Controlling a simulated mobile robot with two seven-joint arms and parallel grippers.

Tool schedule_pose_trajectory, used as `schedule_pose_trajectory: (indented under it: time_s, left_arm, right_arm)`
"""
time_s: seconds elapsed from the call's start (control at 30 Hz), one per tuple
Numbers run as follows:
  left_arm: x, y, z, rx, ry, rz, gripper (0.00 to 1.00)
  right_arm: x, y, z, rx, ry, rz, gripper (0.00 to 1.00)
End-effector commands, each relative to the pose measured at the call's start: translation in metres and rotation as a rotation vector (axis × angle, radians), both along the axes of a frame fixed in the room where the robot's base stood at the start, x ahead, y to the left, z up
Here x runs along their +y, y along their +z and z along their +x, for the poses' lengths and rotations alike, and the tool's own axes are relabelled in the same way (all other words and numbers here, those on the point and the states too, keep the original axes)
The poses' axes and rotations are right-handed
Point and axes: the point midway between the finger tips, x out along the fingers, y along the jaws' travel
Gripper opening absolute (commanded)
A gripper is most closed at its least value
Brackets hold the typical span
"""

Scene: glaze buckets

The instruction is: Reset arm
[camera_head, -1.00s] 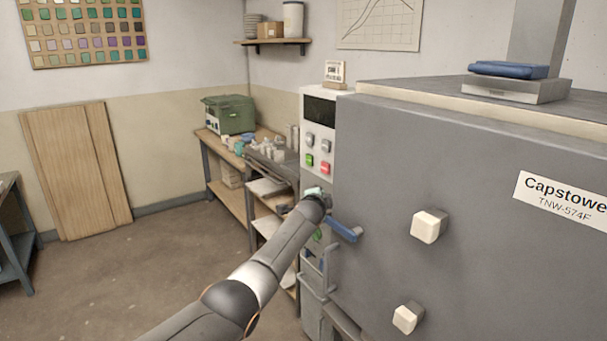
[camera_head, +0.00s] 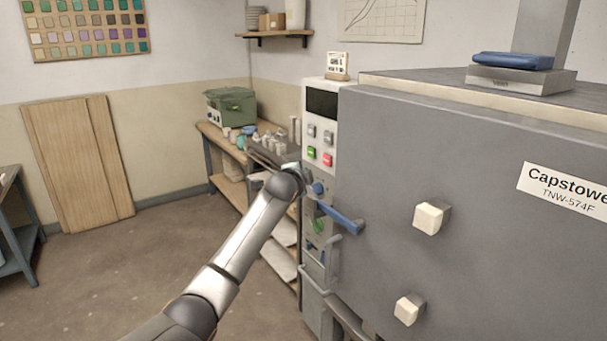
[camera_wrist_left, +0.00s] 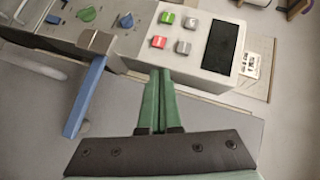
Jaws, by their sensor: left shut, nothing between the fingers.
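My left arm (camera_head: 240,245) reaches in from the bottom of the head view, its wrist beside the front of the control column. In the left wrist view my left gripper (camera_wrist_left: 160,76) has its two green fingers together, with nothing between them. The fingertips appear just in front of the lower edge of the white control panel (camera_wrist_left: 187,52); I cannot tell whether they touch it. In the head view the wrist mostly hides the fingers. My right gripper is in neither view.
The grey kiln (camera_head: 480,200) fills the right side. A blue lever handle (camera_head: 342,220) sticks out near my wrist and also shows in the left wrist view (camera_wrist_left: 86,98). A shelf bench (camera_head: 230,190) with jars stands behind.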

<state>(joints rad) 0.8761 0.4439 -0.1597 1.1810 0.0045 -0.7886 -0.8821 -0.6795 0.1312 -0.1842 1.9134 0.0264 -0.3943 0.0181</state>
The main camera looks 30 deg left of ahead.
Motion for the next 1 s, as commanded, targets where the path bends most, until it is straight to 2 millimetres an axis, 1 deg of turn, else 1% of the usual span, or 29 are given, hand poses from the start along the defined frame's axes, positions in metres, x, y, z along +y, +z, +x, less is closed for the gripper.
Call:
schedule_pose_trajectory:
  time_s: [0.5,0.57,0.6,0.67,0.77,0.8,0.87,0.9,0.97,1.0]
  left_arm:
    - [0.000,0.000,0.000,-0.001,-0.001,-0.001,0.00]
    - [-0.002,-0.003,-0.001,0.001,-0.003,-0.005,0.00]
    - [-0.005,-0.010,-0.001,0.005,-0.007,-0.010,0.00]
    - [-0.013,-0.028,-0.004,0.014,-0.017,-0.027,0.00]
    - [-0.037,-0.076,-0.015,0.038,-0.046,-0.083,0.00]
    - [-0.050,-0.100,-0.023,0.049,-0.061,-0.115,0.00]
    - [-0.070,-0.138,-0.038,0.068,-0.081,-0.171,0.00]
    - [-0.083,-0.162,-0.050,0.079,-0.092,-0.211,0.00]
    - [-0.103,-0.196,-0.070,0.099,-0.106,-0.276,0.00]
    - [-0.115,-0.218,-0.085,0.112,-0.112,-0.320,0.00]
  right_arm:
    - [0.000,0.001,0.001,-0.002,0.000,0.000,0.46]
    - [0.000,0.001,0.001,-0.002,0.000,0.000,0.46]
    - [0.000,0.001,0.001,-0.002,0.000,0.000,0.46]
    - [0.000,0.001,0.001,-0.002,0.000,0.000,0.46]
    - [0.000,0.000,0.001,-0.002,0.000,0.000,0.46]
    - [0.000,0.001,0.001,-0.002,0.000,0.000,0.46]
    - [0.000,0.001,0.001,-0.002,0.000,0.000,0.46]
    - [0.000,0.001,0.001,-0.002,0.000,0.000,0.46]
    - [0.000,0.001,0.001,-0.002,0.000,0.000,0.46]
    - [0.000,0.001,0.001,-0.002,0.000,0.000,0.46]
